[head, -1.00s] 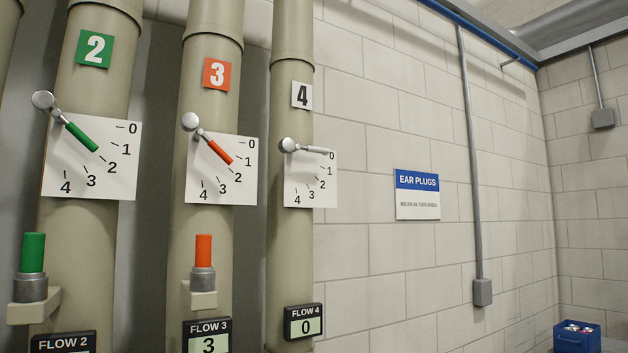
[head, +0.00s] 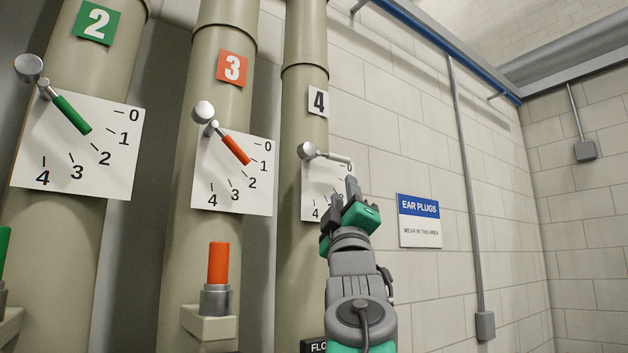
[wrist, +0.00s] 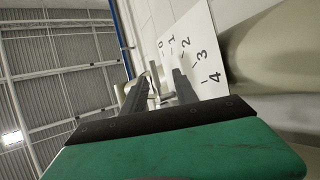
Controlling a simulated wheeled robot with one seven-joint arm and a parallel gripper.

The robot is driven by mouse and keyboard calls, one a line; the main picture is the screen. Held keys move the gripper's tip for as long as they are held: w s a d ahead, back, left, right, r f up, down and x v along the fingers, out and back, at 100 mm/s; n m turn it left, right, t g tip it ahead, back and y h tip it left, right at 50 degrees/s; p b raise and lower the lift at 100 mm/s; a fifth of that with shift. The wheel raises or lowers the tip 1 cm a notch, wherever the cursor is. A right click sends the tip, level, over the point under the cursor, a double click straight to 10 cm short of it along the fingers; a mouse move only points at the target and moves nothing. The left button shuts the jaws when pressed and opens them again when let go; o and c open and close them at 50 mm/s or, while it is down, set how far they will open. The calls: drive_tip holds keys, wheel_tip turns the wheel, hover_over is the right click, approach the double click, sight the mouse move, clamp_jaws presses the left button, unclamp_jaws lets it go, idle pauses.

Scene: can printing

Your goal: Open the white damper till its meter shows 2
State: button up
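The white damper is a lever with a round metal knob and white handle (head: 331,156) on the pipe marked 4. Its handle points right at the 0 mark of its dial plate (head: 314,178). The top of its meter (head: 313,346) shows at the bottom edge in the head view; its reading is out of frame. My gripper (head: 344,192) is just below the handle's end in that view, covering part of the dial. In the wrist view its two dark fingers (wrist: 160,88) are apart, with the white handle (wrist: 153,86) seen between their tips. I cannot tell whether they touch it.
The orange damper (head: 236,150) on pipe 3 and the green damper (head: 72,114) on pipe 2 stand to the left. An ear plugs sign (head: 419,221) and a conduit (head: 468,190) are on the block wall to the right.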

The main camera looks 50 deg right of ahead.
sight(340, 161)
drive_tip(key=shift+n+t, duration=0.3)
drive_tip(key=shift+t, duration=0.1)
drive_tip(key=p+x, duration=0.1)
drive_tip(key=x, duration=0.1)
drive_tip(key=a+p+x, duration=0.1)
drive_tip(key=p+x, duration=0.1)
drive_tip(key=x, duration=0.1)
drive_tip(key=r+p+x, duration=0.1)
drive_tip(key=p+x, duration=0.1)
drive_tip(key=x, duration=0.1)
drive_tip(key=shift+s+a+r, duration=0.1)
drive_tip(key=shift+s+r, duration=0.15)
drive_tip(key=shift+s, duration=0.05)
clamp_jaws()
drive_tip(key=shift+f, duration=0.1)
idle(0.5)
